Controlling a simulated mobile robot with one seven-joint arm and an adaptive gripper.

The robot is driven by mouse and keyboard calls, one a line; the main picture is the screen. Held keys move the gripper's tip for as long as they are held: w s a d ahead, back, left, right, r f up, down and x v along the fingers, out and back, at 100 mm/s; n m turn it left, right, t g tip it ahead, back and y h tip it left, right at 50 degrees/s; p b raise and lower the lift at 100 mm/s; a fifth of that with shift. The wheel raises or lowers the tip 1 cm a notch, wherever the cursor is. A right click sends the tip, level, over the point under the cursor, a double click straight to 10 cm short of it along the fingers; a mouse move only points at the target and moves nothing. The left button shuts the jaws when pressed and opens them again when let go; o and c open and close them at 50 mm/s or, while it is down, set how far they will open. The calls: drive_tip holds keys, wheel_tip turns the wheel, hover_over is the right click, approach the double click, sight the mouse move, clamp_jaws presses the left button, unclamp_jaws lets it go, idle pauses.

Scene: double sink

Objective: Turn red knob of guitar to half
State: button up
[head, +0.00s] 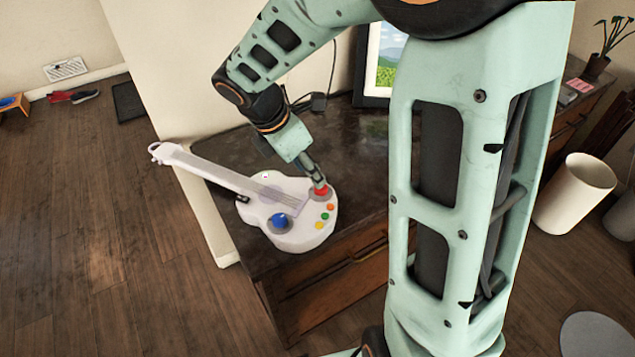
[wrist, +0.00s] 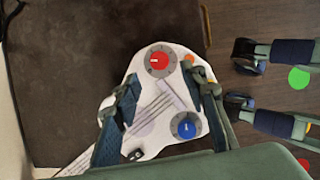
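The white toy guitar (head: 300,235) lies on the dark cabinet top, its neck pointing to the back left. Its red knob (head: 321,194) is at the right of the body, and it also shows in the wrist view (wrist: 160,60) with a small pale mark on its left part. A blue knob (head: 281,221) sits nearer the front of the body. My gripper (head: 317,179) points down at the red knob. In the wrist view my gripper (wrist: 161,76) has its fingers apart, with the red knob in line with the gap; contact cannot be told.
Small orange, yellow and green buttons (head: 325,216) are beside the red knob. A framed picture (head: 372,65) stands at the back of the cabinet top (head: 365,150). A small dark box with a cable (head: 318,101) is behind the guitar. A white bin (head: 573,195) stands at right.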

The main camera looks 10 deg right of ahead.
sight(321, 190)
drive_tip(key=b+x, duration=0.1)
drive_tip(key=x, duration=0.5)
drive_tip(key=shift+w+d+f, duration=0.1)
drive_tip(key=shift+d+f, duration=0.05)
drive_tip(key=shift+f, duration=0.25)
clamp_jaws()
